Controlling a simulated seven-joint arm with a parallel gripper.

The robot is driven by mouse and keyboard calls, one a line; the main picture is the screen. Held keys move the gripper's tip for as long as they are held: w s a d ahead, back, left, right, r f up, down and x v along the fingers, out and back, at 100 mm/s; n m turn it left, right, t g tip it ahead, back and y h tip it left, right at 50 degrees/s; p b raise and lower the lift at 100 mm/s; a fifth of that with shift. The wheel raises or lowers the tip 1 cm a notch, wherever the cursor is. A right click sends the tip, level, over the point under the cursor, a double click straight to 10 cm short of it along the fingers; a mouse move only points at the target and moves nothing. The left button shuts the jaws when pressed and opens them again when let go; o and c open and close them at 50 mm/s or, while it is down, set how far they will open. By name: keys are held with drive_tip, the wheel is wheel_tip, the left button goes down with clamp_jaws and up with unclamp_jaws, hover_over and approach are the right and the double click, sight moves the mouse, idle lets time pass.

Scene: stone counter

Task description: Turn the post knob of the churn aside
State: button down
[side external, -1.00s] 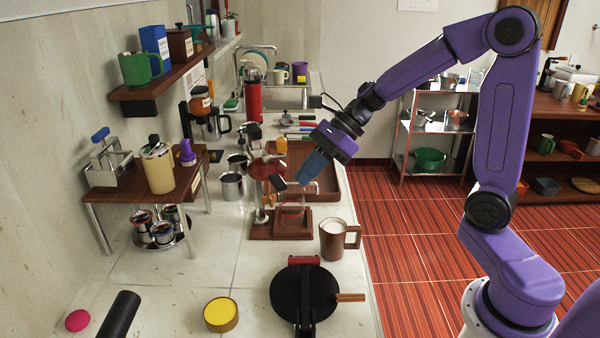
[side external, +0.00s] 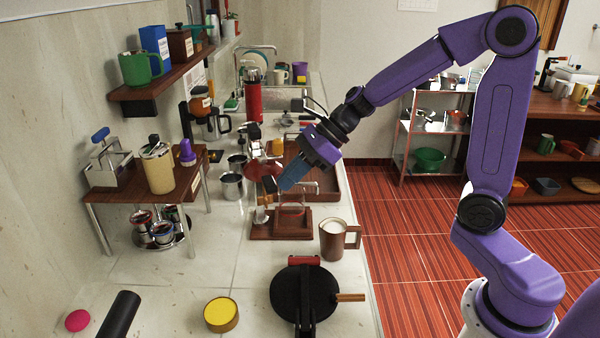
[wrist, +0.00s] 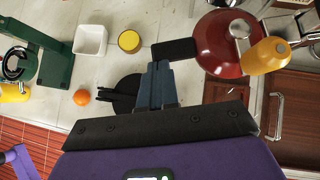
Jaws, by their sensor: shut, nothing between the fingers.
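The side view shows the black block (side external: 268,184) on the near side. My gripper (side external: 284,186) is shut and empty, its blue-grey fingertips (wrist: 154,68) beside the black block. I cannot tell whether they touch. My fingers partly hide the top in the side view.
A brown mug (side external: 332,240) stands close to the churn's right. A black round iron (side external: 303,294) and a yellow tin (side external: 221,314) lie nearer. A wooden tray (side external: 324,181) is behind. A small wooden stand (side external: 135,194) is at left.

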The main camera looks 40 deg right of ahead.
sight(266, 188)
drive_tip(key=a+m, duration=0.1)
drive_tip(key=w+a+m+t+h, duration=0.1)
drive_tip(key=a, duration=0.1)
drive_tip(key=w+a+m, duration=0.1)
drive_tip(key=shift+a+t, duration=0.35)
drive_tip(key=shift+t, duration=0.05)
drive_tip(key=shift+w+a, duration=0.5)
drive_tip(key=shift+a, duration=0.25)
drive_tip(key=shift+a+r, duration=0.1)
